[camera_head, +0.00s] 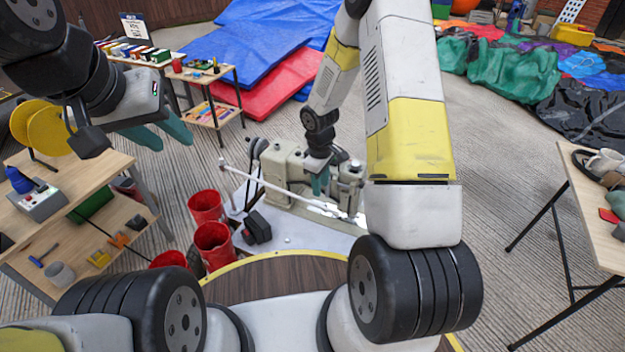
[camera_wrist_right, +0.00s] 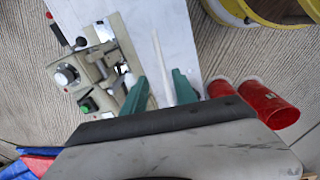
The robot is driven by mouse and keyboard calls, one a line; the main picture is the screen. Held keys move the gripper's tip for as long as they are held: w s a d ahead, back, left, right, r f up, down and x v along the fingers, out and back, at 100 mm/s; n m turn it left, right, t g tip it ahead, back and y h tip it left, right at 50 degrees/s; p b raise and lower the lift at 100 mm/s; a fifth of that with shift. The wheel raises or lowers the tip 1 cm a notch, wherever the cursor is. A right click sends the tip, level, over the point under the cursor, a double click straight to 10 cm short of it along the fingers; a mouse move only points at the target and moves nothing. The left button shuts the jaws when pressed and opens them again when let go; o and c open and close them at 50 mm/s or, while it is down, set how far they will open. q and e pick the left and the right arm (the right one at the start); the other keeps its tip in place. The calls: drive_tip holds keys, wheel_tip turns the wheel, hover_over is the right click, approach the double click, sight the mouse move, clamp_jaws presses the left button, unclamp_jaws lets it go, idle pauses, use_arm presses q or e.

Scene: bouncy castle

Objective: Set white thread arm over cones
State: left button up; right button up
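A cream sewing machine (camera_head: 283,165) stands on a pale table below my right arm. The white thread arm (camera_head: 285,190), a long thin rod, slants across in front of it. My right gripper (camera_head: 320,182) points down at the machine. In the right wrist view, its green fingers (camera_wrist_right: 160,78) are apart, with the white rod (camera_wrist_right: 164,75) showing between them and a gap on each side; whether it is between or below the tips is unclear. My left gripper (camera_head: 160,132) is open and empty at upper left, away from the machine. I cannot make out any cones for certain.
Several red containers (camera_head: 206,206) stand left of the machine. A wooden bench (camera_head: 90,195) with tools is at left, and another table (camera_head: 590,215) at right. Coloured mats (camera_head: 250,55) lie behind. The floor between machine and right table is clear.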

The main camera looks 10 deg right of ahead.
sight(321, 206)
drive_tip(key=f, duration=0.8)
drive_tip(key=shift+w+f, duration=0.2)
drive_tip(key=shift+f, duration=0.1)
drive_tip(key=shift+d, duration=0.1)
clamp_jaws()
idle(1.0)
